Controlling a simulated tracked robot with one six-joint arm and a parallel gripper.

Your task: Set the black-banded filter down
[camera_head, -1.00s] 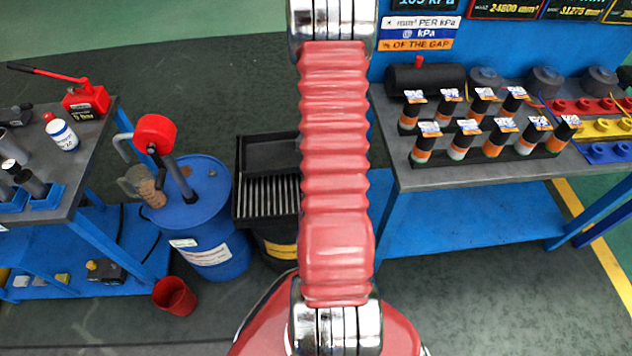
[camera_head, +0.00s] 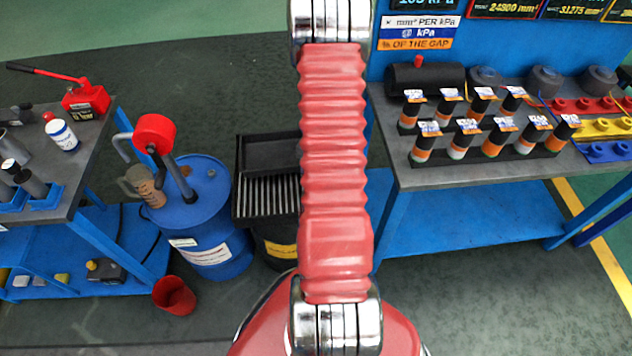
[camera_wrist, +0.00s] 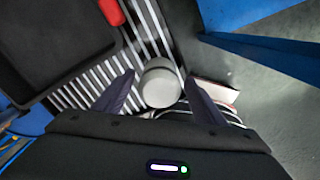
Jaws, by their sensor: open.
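In the wrist view a pale grey-white cylinder (camera_wrist: 160,84), likely the filter, stands between the two dark fingers of my gripper (camera_wrist: 157,92). My gripper is open, with a gap seen on either side of the cylinder. In the head view the tray's grate (camera_head: 267,192) shows left of my arm, which hides the gripper and the cylinder.
A blue drum (camera_head: 212,225) with a red-topped pump (camera_head: 154,133) stands left of the tray. A workbench (camera_head: 440,177) at right holds several banded cylinders in racks. Another bench (camera_head: 95,150) is at left. A red bucket (camera_head: 174,296) stands on the floor.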

